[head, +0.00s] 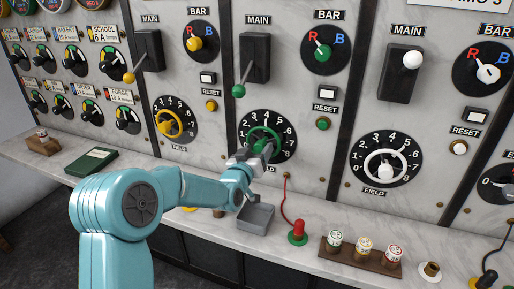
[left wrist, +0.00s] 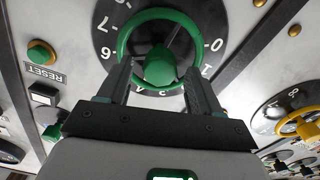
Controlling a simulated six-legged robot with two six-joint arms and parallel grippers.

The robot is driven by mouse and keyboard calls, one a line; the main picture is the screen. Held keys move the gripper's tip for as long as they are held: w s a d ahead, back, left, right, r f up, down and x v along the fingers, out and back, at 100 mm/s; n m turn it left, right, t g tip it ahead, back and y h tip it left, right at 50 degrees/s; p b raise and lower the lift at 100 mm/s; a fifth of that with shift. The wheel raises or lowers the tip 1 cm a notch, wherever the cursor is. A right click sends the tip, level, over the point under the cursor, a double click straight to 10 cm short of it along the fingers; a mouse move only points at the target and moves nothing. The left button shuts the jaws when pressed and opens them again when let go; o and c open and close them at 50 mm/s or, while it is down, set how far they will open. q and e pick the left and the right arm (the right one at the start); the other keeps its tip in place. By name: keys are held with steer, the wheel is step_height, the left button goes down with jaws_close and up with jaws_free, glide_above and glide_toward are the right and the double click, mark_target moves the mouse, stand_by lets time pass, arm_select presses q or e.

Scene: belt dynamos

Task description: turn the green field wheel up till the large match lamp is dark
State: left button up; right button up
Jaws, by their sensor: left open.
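The green field wheel (head: 257,133) sits on a black dial numbered 0 to 8 in the middle panel. It also shows in the left wrist view (left wrist: 124,45), upside down, with a green knob (left wrist: 160,66) on it. My left gripper (head: 262,152) is at the lower right part of the wheel in the head view. In the left wrist view its two open fingers (left wrist: 157,85) stand on either side of the knob, with gaps visible. A pale square lamp (head: 328,92) is above the green reset button; I cannot tell whether it is the large match lamp. My right gripper is out of view.
A yellow field wheel (head: 169,123) is on the left and a white one (head: 385,167) on the right. Green lever (head: 239,90) is above the green wheel. A grey tray (head: 256,218), red plug (head: 298,230) and fuse rack (head: 362,258) are on the shelf below.

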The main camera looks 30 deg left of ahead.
arm_select(q)
steer(key=shift+w, duration=0.1)
steer(key=c, duration=1)
steer(key=shift+f+m+b, duration=0.2)
steer(key=shift+m+b, duration=0.1)
steer(key=shift+b, duration=0.45)
steer(key=shift+c, duration=0.2)
steer(key=m+b, duration=0.1)
steer(key=b, duration=0.1)
steer(key=shift+m+b, duration=1.3)
steer(key=shift+m, duration=0.1)
steer(key=shift+r+m+b, duration=0.15)
steer(key=shift+m+b, duration=0.35)
steer(key=shift+m, duration=0.2)
